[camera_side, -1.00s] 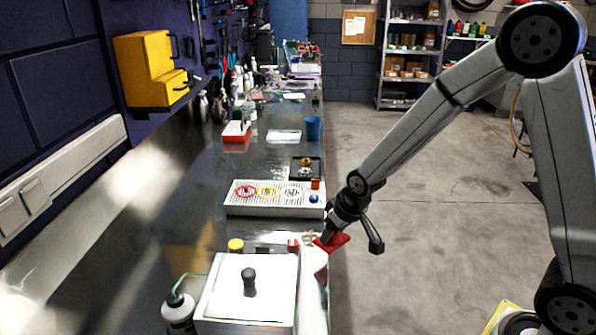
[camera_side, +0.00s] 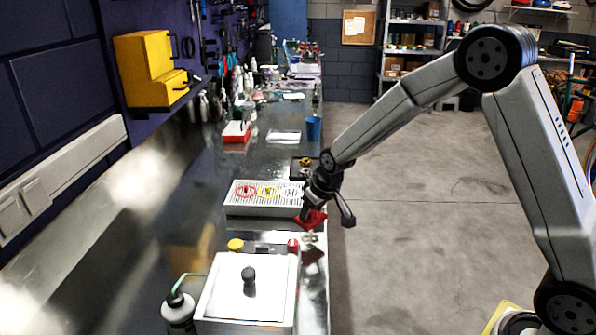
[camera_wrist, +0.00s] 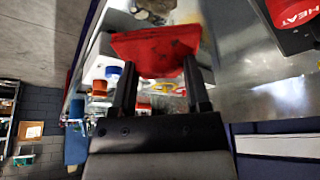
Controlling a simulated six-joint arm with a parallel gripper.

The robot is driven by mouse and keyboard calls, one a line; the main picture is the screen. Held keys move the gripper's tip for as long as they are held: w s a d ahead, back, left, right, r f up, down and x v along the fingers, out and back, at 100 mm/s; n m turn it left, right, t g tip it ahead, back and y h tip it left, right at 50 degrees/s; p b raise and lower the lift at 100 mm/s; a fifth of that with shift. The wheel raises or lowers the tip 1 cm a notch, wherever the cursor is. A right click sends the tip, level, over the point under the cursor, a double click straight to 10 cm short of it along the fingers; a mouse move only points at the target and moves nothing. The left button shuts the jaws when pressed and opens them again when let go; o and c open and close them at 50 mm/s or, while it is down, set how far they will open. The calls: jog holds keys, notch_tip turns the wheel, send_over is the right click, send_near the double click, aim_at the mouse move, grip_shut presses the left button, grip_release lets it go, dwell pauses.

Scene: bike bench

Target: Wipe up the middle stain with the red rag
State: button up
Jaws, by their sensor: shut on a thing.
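The red rag (camera_side: 312,221) hangs from my gripper (camera_side: 309,208), above the bench's right edge near the tray's lower right corner. In the wrist view the rag (camera_wrist: 155,48) spreads between the two fingers of my gripper (camera_wrist: 160,82), which are shut on it. The pale slotted tray (camera_side: 240,211) bears a row of round marks. The stains themselves are too small to make out. The rag partly hides the tray in the wrist view.
A white box with a black knob (camera_side: 249,277) stands in front, beside a bottle (camera_side: 178,311). A yellow cap (camera_side: 236,245) and a red cylinder (camera_side: 293,246) sit between box and tray. A blue cup (camera_side: 314,128) stands farther back. Bare bench lies left of the tray.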

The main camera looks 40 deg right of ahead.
aim_at(314, 220)
jog(key=shift+f, duration=2.25)
jog(key=shift+f, duration=0.6)
dwell(0.6)
jog(key=shift+s+a, duration=0.1)
jog(key=shift+s+a, duration=0.4)
jog(key=shift+s, duration=0.05)
dwell(0.3)
jog(key=shift+w+d, duration=0.1)
jog(key=shift+w+d+f, duration=0.1)
jog(key=shift+w+d, duration=0.75)
jog(key=shift+d, duration=0.05)
jog(key=shift+a, duration=0.15)
dwell(0.8)
